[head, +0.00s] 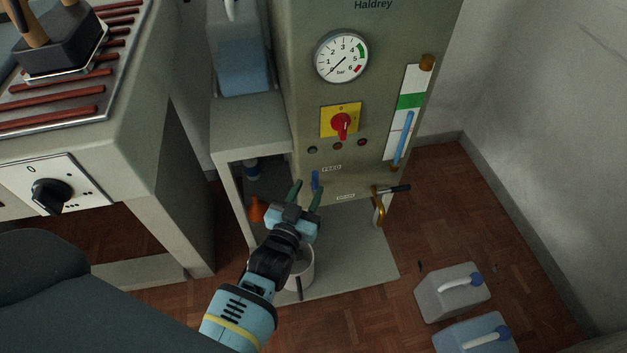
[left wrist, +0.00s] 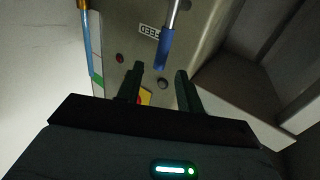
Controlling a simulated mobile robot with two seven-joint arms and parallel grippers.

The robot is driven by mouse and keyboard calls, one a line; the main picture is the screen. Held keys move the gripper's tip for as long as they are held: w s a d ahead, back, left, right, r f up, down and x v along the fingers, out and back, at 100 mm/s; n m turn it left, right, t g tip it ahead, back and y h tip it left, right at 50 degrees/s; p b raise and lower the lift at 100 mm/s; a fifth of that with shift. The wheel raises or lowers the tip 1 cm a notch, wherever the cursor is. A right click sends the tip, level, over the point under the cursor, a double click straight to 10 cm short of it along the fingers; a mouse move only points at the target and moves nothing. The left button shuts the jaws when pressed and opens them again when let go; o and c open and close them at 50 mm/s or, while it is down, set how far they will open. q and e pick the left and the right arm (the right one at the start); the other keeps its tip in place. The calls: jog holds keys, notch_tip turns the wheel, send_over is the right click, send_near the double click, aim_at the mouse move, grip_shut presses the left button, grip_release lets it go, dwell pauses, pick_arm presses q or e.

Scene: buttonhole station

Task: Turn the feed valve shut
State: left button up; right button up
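The feed valve's blue lever (head: 315,181) is on the lower front of the grey-green machine, just under a small FEED label (head: 331,168). In the left wrist view the blue-sleeved lever (left wrist: 166,50) hangs from a metal stem near the upside-down label (left wrist: 149,30). My left gripper (head: 304,191) is open, with its green fingers pointing up at the lever. In the left wrist view the lever's end lies between the fingertips (left wrist: 160,68); I see no contact and cannot tell the depth gap. My right gripper is not in view.
A white bucket (head: 303,270) stands below my left gripper. Above are a red switch (head: 341,123) and a pressure gauge (head: 342,58). Jugs (head: 452,292) stand on the floor at right.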

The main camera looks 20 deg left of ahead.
aim_at(314, 178)
pick_arm(q)
jog(key=shift+w+b, duration=0.45)
jog(key=shift+w, duration=1.55)
grip_shut()
